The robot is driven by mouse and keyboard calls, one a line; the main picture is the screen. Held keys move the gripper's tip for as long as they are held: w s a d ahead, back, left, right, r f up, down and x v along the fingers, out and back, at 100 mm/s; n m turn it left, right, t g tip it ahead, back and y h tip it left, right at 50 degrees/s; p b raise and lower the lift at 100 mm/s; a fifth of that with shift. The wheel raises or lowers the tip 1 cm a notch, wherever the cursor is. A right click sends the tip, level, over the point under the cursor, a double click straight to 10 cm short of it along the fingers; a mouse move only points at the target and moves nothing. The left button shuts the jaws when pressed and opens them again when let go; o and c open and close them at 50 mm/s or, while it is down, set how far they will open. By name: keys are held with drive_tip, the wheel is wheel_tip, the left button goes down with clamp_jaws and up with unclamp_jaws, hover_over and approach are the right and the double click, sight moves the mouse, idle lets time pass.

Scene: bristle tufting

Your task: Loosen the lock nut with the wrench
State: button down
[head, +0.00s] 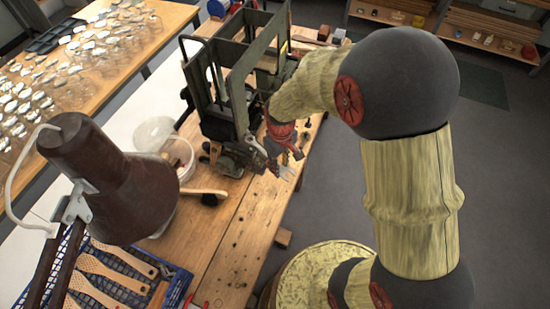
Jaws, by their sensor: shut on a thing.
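My gripper (285,151) is at the lower front corner of the dark green machine (232,105), just over the bench edge. It is shut on a small grey metal thing, which looks like the wrench (287,171); its end shows below the fingers. The wrench is close to the machine's lower mechanism (238,157). I cannot tell whether the two touch. The lock nut is too small to make out among the dark parts there. My arm comes in from the right and hides part of the machine's right side.
The wooden bench (222,240) has a brown lamp (110,180), a glass jar (178,152), a wooden-handled brush (205,192) and a blue tray (178,285) with perforated wooden brush backs. Open floor (335,200) is on the right.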

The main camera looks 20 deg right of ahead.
drive_tip(key=shift+w+f, duration=0.55)
drive_tip(key=shift+f, duration=0.2)
drive_tip(key=shift+f+b, duration=1.75)
drive_tip(key=shift+f, duration=0.35)
drive_tip(key=shift+s+a+f+b, duration=0.15)
drive_tip(key=shift+f+b, duration=0.25)
drive_tip(key=shift+f, duration=0.65)
idle(1.3)
drive_tip(key=shift+w+d+n, duration=0.4)
drive_tip(key=shift+d+n, duration=0.2)
drive_tip(key=shift+d, duration=0.25)
